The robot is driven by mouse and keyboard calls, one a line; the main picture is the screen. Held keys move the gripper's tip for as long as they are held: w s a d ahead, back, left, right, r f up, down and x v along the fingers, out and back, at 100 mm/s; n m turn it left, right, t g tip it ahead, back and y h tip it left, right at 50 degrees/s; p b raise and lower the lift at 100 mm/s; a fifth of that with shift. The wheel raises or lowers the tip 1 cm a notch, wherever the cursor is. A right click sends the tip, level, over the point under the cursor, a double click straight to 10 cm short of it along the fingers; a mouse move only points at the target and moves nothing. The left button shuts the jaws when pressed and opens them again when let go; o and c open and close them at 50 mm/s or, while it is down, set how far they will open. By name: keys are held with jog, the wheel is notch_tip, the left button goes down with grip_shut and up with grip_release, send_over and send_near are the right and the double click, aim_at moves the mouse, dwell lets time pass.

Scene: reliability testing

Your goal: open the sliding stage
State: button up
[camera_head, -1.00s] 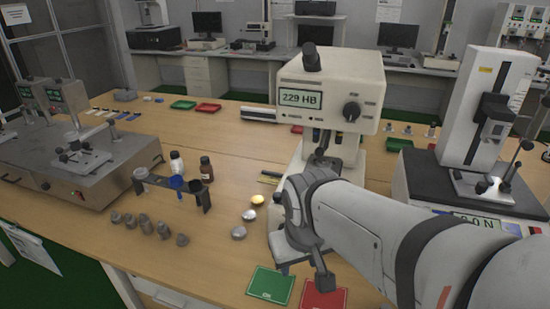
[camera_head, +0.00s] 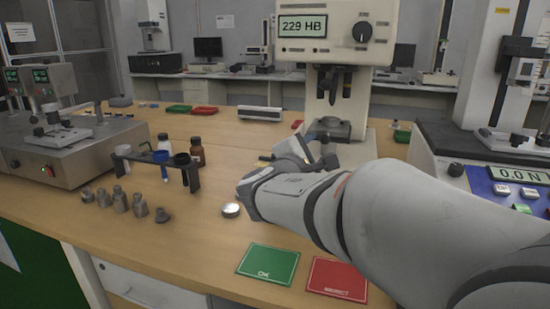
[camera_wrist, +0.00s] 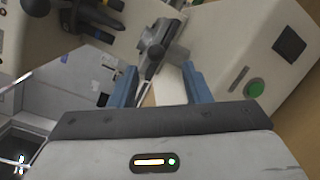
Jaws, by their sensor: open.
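The hardness tester (camera_head: 335,30) shows 229 HB and stands at the back centre in the head view. Its dark stage (camera_head: 333,127) sits on the base below the lens turret. My gripper (camera_wrist: 160,88) is open in the wrist view, with its two blue fingers apart. A grey metal lever-like part (camera_wrist: 152,58) and a block beside it lie ahead of the gap, close to the fingertips. I cannot tell whether the fingers touch them. In the head view my gripper (camera_head: 305,153) is at the tester's front, and my wrist partly hides it.
A green OK mat (camera_head: 268,264) and a red mat (camera_head: 337,280) lie at the front edge. A silver disc (camera_head: 231,210) is left of my wrist. A rack (camera_head: 190,175) with bottles behind it and several metal samples stand left. A force tester (camera_head: 500,150) is right.

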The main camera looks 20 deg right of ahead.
aim_at(323, 142)
jog(key=shift+w, duration=0.3)
jog(key=b+x, duration=0.1)
jog(key=x, duration=0.6)
jog(key=shift+w+d+r, duration=0.15)
grip_shut()
